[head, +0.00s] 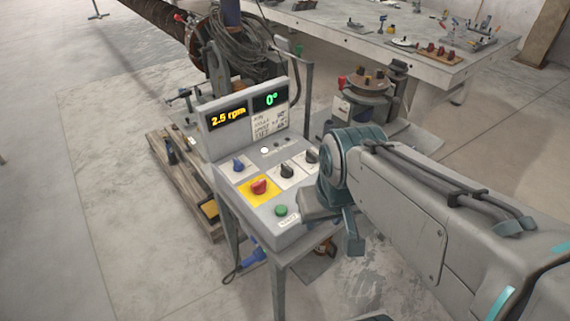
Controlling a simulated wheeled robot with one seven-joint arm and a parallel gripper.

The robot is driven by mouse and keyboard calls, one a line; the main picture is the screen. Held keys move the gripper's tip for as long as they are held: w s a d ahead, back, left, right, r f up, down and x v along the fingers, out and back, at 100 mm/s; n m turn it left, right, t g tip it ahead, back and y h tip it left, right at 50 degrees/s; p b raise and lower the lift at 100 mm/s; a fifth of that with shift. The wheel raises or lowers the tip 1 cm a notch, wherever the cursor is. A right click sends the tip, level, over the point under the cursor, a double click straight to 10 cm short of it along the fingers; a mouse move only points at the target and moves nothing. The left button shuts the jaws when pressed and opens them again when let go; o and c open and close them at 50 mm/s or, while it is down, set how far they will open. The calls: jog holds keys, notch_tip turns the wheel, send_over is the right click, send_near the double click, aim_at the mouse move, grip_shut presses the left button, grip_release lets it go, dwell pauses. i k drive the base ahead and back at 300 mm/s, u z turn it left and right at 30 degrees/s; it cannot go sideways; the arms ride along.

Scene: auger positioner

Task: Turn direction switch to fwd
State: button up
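The grey control box (240,207) stands on a metal stand in the middle of the head view. Its sloped face carries a blue knob (238,165), a black knob (287,171) and another black knob (312,157) close to my arm. The labels are too small to read, so I cannot tell which knob is the direction switch. My gripper (336,222) hangs at the right edge of the box, apart from the blue knob and the middle black knob. My wrist partly hides it, and its opening is not clear. I see nothing held in it.
The box also has a red knob (259,187) on a yellow plate, a green button (281,211) and displays reading 2.5 rpm and 0°. A wooden pallet (176,185) lies left of the stand. A workbench (440,66) with tools stands behind. The left floor is clear.

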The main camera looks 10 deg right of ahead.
aim_at(286, 172)
jog(key=k, duration=0.2)
jog(key=u, duration=0.85)
jog(key=i, duration=0.65)
jog(key=z, duration=1.15)
